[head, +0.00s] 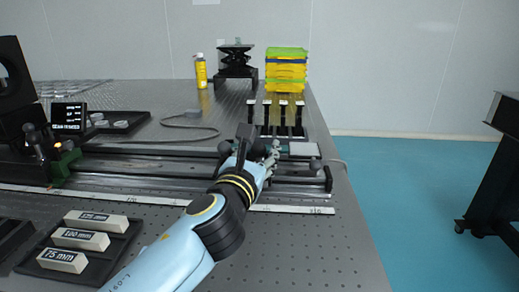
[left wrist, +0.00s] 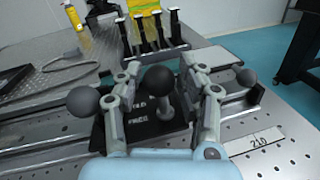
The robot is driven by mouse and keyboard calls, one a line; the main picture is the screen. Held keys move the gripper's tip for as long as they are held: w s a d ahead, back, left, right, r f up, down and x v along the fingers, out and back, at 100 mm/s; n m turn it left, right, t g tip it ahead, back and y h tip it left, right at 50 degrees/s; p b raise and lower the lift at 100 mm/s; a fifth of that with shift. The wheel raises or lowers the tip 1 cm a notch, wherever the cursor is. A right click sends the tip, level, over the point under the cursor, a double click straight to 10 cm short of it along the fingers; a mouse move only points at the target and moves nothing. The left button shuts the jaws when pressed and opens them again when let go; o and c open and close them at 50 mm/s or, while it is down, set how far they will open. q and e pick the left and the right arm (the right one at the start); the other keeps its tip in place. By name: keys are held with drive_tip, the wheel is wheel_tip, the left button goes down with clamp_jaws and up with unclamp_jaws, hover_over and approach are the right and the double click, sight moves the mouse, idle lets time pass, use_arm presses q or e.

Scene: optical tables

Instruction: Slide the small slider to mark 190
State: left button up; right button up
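My left gripper (left wrist: 160,74) is open, with one finger on each side of this knob and gaps visible between. In the head view my left gripper (head: 270,153) is over the right part of the rail and hides most of the slider. The ruler strip (head: 150,201) runs along the front of the rail. A "210" mark (left wrist: 259,142) shows right of the slider. My right gripper is not in view.
A tray (head: 100,262) with labelled mm blocks lies front left. Black posts (head: 283,118) and yellow-green boxes (head: 286,69) are behind. The table edge is at right.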

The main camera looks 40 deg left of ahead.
use_arm(q)
drive_tip(key=v, duration=0.7)
drive_tip(key=shift+s, duration=0.2)
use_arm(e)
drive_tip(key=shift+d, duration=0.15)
use_arm(q)
drive_tip(key=shift+d, duration=0.1)
